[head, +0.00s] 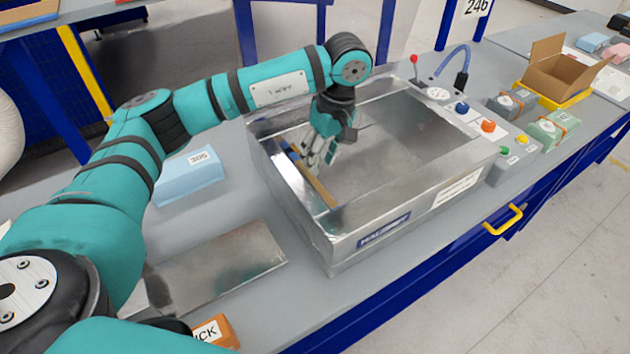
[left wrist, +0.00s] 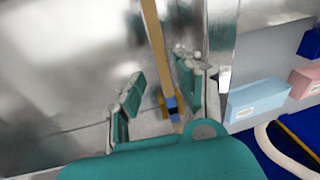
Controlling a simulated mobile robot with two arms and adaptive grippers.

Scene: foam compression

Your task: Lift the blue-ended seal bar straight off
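The seal bar (head: 320,191) is a thin tan strip along the left inner side of an open metal chamber (head: 468,160). In the left wrist view the bar (left wrist: 154,40) runs down from the top edge and has a blue piece (left wrist: 172,104) near its lower end. My left gripper (head: 318,158) is over the bar inside the chamber. In the left wrist view its fingers (left wrist: 158,70) are spread, one on each side of the bar, with a visible gap on the left. Whether the right finger touches it I cannot tell. My right gripper is not in view.
An orange block (head: 217,331) is at the front. A control panel (head: 470,118) with coloured buttons adjoins the chamber's right side. A cardboard box (head: 562,78) stands farther right.

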